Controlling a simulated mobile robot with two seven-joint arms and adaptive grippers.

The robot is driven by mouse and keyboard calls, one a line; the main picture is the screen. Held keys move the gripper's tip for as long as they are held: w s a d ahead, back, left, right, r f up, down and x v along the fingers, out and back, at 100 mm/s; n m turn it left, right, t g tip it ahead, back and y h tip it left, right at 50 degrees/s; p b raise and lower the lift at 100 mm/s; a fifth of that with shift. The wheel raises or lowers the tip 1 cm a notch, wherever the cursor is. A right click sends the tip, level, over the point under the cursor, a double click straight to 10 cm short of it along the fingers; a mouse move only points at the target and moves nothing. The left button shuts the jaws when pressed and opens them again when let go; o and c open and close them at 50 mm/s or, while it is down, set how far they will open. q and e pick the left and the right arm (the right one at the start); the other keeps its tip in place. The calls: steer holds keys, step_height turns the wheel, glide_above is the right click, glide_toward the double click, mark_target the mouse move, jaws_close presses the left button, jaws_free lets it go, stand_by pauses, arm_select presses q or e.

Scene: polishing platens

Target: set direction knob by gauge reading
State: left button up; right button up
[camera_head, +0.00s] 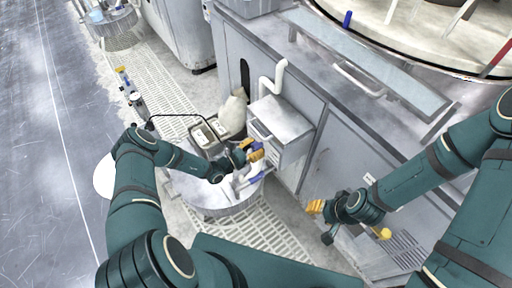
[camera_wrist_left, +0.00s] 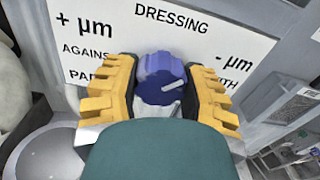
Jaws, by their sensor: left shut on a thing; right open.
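A blue knob (camera_wrist_left: 160,80) with a lobed rim sits in front of a white sign (camera_wrist_left: 95,35) in the left wrist view. A pale mark on its face points right and slightly up. My left gripper (camera_wrist_left: 165,90) is shut on the knob, one orange finger on each side. In the head view my left gripper (camera_head: 252,153) is at the small grey cabinet. My right gripper (camera_head: 318,210) is open and empty, right of it. I make out no gauge reading.
The small grey cabinet (camera_head: 280,122) with a white pipe (camera_head: 272,82) stands against a long grey machine housing (camera_head: 315,100). A round basin (camera_head: 215,203) lies below my left gripper. A large round platen (camera_head: 415,42) is at top right.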

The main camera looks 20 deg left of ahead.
arm_select(q)
steer(key=o, duration=1.2)
steer(key=shift+s+a, duration=0.1)
steer(key=v, duration=1.1)
steer(key=shift+s+a, duration=0.25)
steer(key=shift+s, duration=0.05)
